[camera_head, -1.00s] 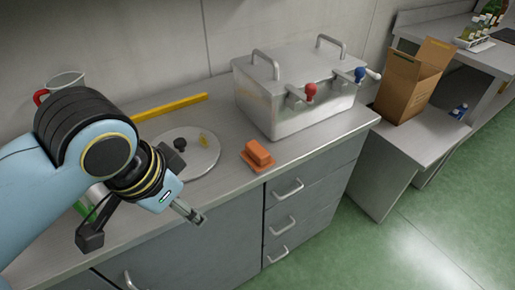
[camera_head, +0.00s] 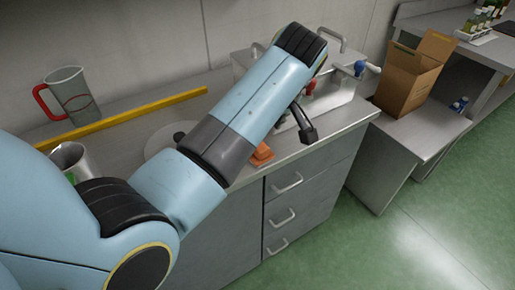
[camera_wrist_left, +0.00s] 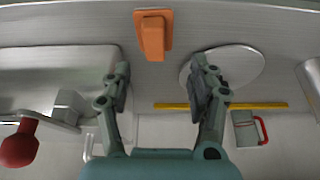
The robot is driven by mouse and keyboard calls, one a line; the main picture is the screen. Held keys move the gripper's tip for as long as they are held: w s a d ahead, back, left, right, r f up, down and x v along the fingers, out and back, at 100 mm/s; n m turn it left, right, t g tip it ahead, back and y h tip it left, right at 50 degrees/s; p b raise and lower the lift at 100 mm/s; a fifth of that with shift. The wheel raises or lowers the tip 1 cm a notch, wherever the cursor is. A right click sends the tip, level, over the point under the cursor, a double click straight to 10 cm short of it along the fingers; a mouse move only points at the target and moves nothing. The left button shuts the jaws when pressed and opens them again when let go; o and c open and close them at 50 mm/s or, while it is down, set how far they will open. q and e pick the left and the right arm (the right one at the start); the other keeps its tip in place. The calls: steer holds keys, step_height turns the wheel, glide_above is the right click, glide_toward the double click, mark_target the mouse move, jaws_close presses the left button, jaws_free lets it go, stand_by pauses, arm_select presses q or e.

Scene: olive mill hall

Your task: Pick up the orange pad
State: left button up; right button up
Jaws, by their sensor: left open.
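The orange pad (camera_head: 262,153) lies on the steel counter, mostly hidden behind my left arm in the head view. In the left wrist view the orange pad (camera_wrist_left: 153,35) shows whole, a block on a flat base, at the top centre near the counter's edge. My left gripper (camera_wrist_left: 160,85) is open and empty, its two fingers apart, with the pad beyond the fingertips and between their lines. In the head view one dark finger of the left gripper (camera_head: 307,132) shows at the counter's front edge. My right gripper is in neither view.
A round white disc (camera_wrist_left: 236,66), a yellow bar (camera_head: 134,116) and a red-handled jug (camera_head: 72,95) are on the other side. A cardboard box (camera_head: 411,77) stands at the right.

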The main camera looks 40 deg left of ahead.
arm_select(q)
steer(key=shift+n, duration=0.5)
steer(key=x, duration=0.6)
steer(key=w+p+x, duration=0.1)
steer(key=x, duration=0.3)
steer(key=shift+a, duration=0.2)
steer(key=shift+d, duration=0.1)
steer(key=c, duration=1)
steer(key=shift+r, duration=0.1)
